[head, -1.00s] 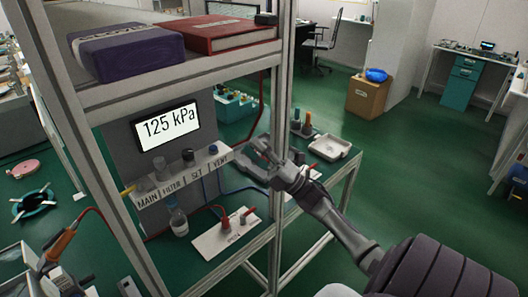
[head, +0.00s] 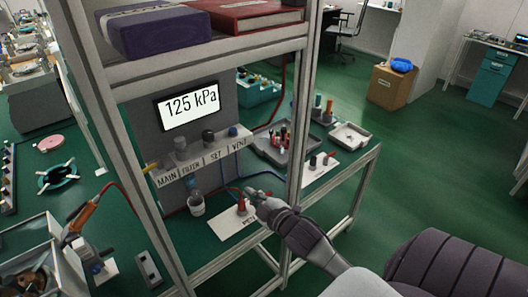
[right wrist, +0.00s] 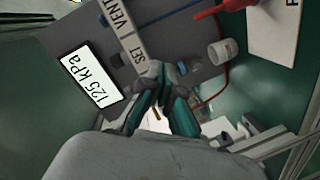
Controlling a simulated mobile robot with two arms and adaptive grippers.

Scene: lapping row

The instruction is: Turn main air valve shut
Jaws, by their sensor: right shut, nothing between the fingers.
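The panel shelf (head: 202,160) under the 125 kPa display carries the labels MAIN, FILTER, SET and VENT. A yellow lever (head: 152,167) sticks out at the MAIN end, at the left. My right gripper (head: 252,193) is shut and empty, in front of and below the VENT end, by the white card. It is well right of the yellow lever. In the right wrist view its fingers (right wrist: 153,82) cover part of the labelled strip; SET and VENT show beyond them. My left gripper is not in view.
A white card with a red-handled fitting (head: 241,205) and a clear cup (head: 196,204) stand below the panel. Frame posts (head: 300,130) rise close to my right arm. A tray (head: 262,145) sits behind the right post. The books' shelf is above.

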